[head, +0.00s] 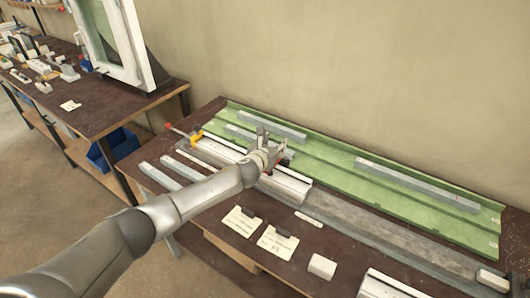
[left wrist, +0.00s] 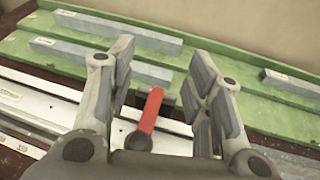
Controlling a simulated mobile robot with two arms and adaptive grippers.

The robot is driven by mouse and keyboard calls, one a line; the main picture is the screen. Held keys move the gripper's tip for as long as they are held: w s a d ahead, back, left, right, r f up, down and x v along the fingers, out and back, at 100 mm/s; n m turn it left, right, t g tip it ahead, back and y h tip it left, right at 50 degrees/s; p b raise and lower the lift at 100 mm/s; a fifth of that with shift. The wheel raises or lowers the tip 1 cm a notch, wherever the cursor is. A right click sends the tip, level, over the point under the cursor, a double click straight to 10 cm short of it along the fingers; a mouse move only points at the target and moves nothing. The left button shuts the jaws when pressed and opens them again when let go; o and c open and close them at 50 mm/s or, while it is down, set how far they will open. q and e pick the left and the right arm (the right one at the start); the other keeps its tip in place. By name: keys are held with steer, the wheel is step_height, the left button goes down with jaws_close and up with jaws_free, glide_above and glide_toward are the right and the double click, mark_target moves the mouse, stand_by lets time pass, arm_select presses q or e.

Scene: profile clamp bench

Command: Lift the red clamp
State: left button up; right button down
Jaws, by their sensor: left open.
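The red clamp shows in the left wrist view as a red bar (left wrist: 150,109) with a dark part at its upper end, on or just above the white profile (left wrist: 60,103). My left gripper (left wrist: 159,72) is open, with one finger on each side of the red bar. I see no finger closed on it. In the head view, my left gripper (head: 274,145) is over the long profile (head: 285,187) on the bench and hides most of the clamp. Only a little red shows beside the fingers. My right gripper is not in view.
A yellow clamp (head: 196,138) with a red-tipped rod stands at the profile's left end. A green tray (head: 340,180) with grey bars lies behind. A second bench (head: 110,110) stands at left.

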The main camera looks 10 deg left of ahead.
arm_select(q)
steer(key=v, duration=0.8)
steer(key=shift+s, duration=0.3)
steer(key=shift+r, duration=0.1)
